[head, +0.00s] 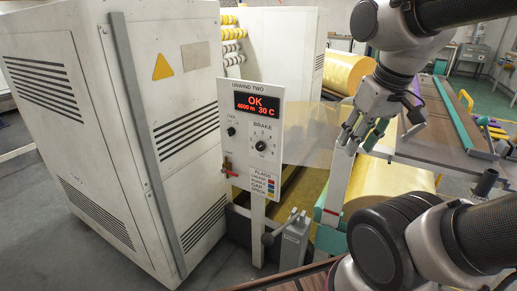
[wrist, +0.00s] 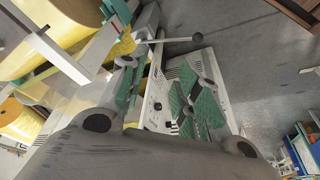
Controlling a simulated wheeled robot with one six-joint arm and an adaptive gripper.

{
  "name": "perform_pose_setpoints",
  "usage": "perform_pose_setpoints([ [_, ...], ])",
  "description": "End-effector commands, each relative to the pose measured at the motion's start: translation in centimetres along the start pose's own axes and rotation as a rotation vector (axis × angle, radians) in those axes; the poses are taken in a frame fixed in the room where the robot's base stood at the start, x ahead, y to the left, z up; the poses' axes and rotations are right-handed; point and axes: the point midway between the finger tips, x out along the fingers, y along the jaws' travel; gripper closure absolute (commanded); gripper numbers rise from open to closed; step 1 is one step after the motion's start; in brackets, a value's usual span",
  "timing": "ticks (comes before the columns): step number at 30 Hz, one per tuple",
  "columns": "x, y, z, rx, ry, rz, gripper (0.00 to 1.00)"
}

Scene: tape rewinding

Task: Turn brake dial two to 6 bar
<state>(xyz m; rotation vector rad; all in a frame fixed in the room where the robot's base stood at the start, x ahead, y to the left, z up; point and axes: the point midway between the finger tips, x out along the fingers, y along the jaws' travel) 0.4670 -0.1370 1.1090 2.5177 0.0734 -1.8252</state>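The white control panel (head: 250,185), labelled UNWIND TWO, stands upright left of my gripper in the head view. Its display (head: 257,104) reads OK, 4000 m and 30 C. The black brake dial (head: 261,146) sits below the display, under the word BRAKE; its pointer setting is too small to read. My gripper (head: 356,139) is to the right of the panel, apart from the dial, with nothing in it. In the wrist view my gripper (wrist: 166,82) shows two green-padded fingers spread wide, with a white panel edge visible beyond the gap.
A smaller black knob (head: 231,131) and a red-tipped lever (head: 228,169) are on the panel's left side. A large white cabinet (head: 95,130) stands at left. Yellow rolls (head: 395,180) and a translucent film web (head: 308,135) lie behind and right of the panel. A grey lever post (head: 293,240) stands below.

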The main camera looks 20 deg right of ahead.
Motion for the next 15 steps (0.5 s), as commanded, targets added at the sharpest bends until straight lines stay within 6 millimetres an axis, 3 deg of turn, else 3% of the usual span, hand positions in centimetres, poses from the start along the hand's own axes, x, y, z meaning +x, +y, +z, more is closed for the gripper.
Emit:
perform_pose_setpoints([
  [3, 3.3, -1.7, -0.4, -0.077, -0.15, -0.018, 0.45],
  [6, 6.2, -2.6, -0.9, -0.18, -0.292, 0.008, 0.45],
  [15, 13.9, -2.3, -3.2, -0.699, -0.73, 0.244, 0.45],
])
